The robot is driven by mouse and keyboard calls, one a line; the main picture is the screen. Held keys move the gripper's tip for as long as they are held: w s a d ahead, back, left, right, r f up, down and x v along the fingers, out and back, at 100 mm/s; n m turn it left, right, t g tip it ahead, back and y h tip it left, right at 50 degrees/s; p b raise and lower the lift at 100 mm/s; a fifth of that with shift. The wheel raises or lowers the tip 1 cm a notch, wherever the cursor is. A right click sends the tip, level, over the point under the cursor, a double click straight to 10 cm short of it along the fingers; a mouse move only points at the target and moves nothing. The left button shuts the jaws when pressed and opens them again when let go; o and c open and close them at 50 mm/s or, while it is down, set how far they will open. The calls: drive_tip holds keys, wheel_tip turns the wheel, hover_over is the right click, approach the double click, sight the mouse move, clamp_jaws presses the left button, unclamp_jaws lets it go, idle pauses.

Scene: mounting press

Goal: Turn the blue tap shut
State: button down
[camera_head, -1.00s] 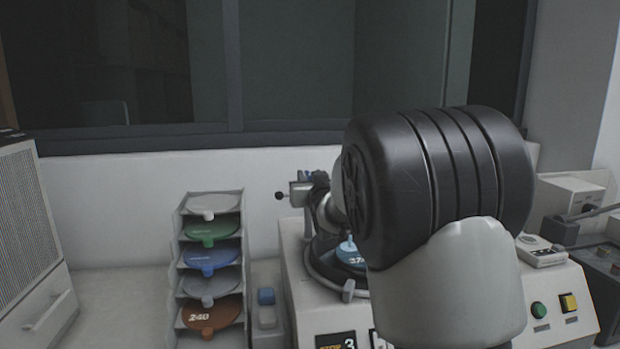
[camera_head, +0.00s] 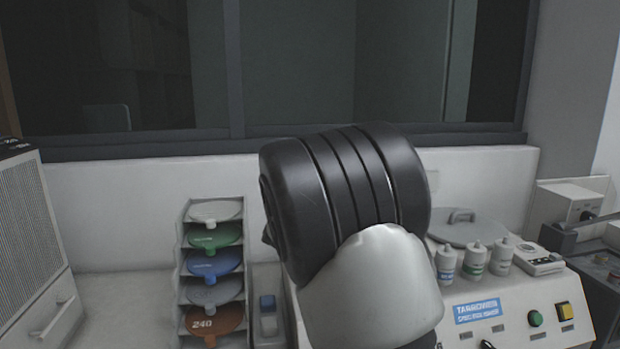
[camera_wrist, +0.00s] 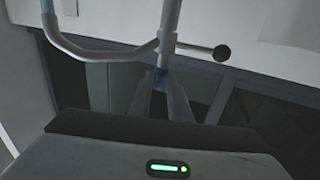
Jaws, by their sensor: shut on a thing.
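My gripper (camera_wrist: 175,97) shows in the wrist view, its two fingers reaching up from the dark body with a green light. The fingers are closed on the small blue tap (camera_wrist: 160,77), of which only a bit shows between the fingertips. A pale pipe (camera_wrist: 168,25) runs down to the tap from the top of the view. In the head view my own arm covers the tap and the gripper, so neither can be seen there. How far the tap is turned cannot be told.
A thin side arm ending in a black ball (camera_wrist: 221,53) sticks out beside the fingertips. In the head view a rack of coloured discs (camera_head: 215,265) stands left, small bottles (camera_head: 474,258) and a round lid (camera_head: 465,228) stand right on the machine.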

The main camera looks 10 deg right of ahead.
drive_tip(key=shift+w+a+m+g+h+p, duration=0.25)
drive_tip(key=shift+a+m+g+h+p, duration=0.05)
drive_tip(key=shift+m+g+h+p, duration=1.45)
drive_tip(key=shift+w+a+m+g+h+p, duration=0.25)
drive_tip(key=shift+m+g+h+p, duration=1.25)
drive_tip(key=shift+h+p, duration=0.45)
drive_tip(key=shift+w+a+m+g+h+p, duration=0.25)
drive_tip(key=shift+a+m+g+h+p, duration=0.05)
drive_tip(key=shift+m+g+h+p, duration=1.5)
drive_tip(key=shift+r, duration=0.1)
drive_tip(key=c, duration=1.9)
unclamp_jaws()
drive_tip(key=shift+o, duration=0.2)
